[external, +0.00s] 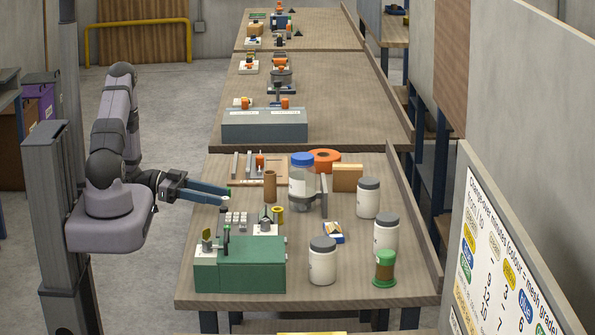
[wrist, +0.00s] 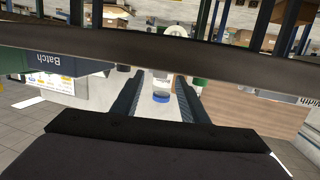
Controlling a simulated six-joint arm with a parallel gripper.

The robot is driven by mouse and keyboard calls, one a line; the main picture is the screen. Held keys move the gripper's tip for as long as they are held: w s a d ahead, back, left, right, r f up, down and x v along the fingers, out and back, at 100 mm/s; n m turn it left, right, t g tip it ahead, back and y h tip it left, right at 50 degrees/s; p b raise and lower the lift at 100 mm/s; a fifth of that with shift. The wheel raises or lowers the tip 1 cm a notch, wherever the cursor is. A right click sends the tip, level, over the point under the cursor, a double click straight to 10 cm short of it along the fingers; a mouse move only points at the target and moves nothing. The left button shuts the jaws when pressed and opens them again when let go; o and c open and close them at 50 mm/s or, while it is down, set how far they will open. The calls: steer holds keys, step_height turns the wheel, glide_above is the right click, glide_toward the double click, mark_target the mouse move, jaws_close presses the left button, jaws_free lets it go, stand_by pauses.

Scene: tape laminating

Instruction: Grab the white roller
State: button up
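My gripper (external: 227,195) reaches in from the left, over the left edge of the near table, with its blue fingers stretched to the right. In the wrist view its two dark fingers (wrist: 157,84) are well apart, with nothing held between them. I cannot pick out the white roller for certain. Pale upright bars stand on a wooden tray (external: 278,180) just beyond the fingertips, but they are too small to tell apart. Small grey blocks (external: 236,219) and a white-based device (external: 265,230) are on the near side of the gripper.
A brown cylinder (external: 270,186) stands right of the fingertips, then a blue-lidded jar (external: 301,186) and an orange tape ring (external: 324,158). A green box (external: 241,265) sits at the front left. White jars (external: 322,265) stand on the right.

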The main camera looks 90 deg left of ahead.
mark_target(239, 207)
steer(key=shift+p+x, duration=1.2)
steer(key=shift+x, duration=2.5)
jaws_close()
